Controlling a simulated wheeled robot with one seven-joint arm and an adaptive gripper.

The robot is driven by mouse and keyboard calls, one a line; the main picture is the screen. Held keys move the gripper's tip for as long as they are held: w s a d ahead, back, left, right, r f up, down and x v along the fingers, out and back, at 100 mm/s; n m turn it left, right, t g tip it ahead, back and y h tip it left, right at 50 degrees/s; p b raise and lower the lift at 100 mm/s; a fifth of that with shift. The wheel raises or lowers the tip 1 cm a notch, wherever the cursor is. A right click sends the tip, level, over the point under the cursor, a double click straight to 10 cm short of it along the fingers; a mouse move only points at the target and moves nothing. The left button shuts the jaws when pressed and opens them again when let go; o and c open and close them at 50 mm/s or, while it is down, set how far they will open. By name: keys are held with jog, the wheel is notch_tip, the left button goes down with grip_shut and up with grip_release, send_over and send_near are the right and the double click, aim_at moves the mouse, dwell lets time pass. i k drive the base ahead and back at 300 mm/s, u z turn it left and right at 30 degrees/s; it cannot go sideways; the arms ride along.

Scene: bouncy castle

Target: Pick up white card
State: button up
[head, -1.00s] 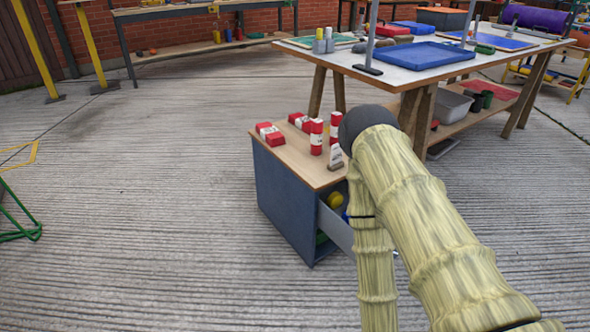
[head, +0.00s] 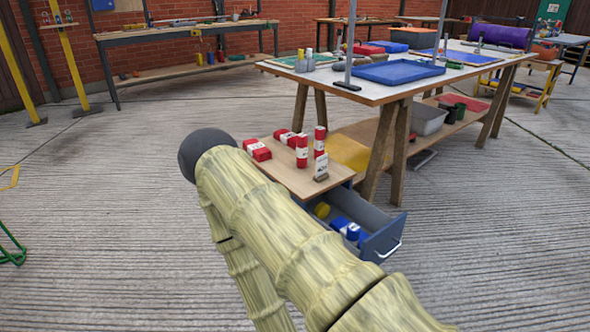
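A small white card (head: 321,160) with dark print stands upright in a little holder near the front edge of the low cabinet's wooden top (head: 290,178). Red and white packs stand and lie behind and left of it, including an upright one (head: 302,152) close by. My bamboo-patterned arm crosses the lower middle and covers much of the cabinet's front. Its dark round joint is left of the cabinet. My gripper is not in view.
The cabinet's drawer (head: 384,240) is open, with blue and yellow things inside. A long trestle table (head: 385,92) stands close behind and right of the cabinet. A workbench (head: 175,36) lines the brick wall. Ribbed floor (head: 490,240) is clear at the right.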

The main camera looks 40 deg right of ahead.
aim_at(322, 175)
jog(key=z, duration=0.1)
jog(key=i, duration=0.55)
jog(key=z, duration=0.8)
jog(key=i, duration=0.35)
jog(key=z, duration=0.45)
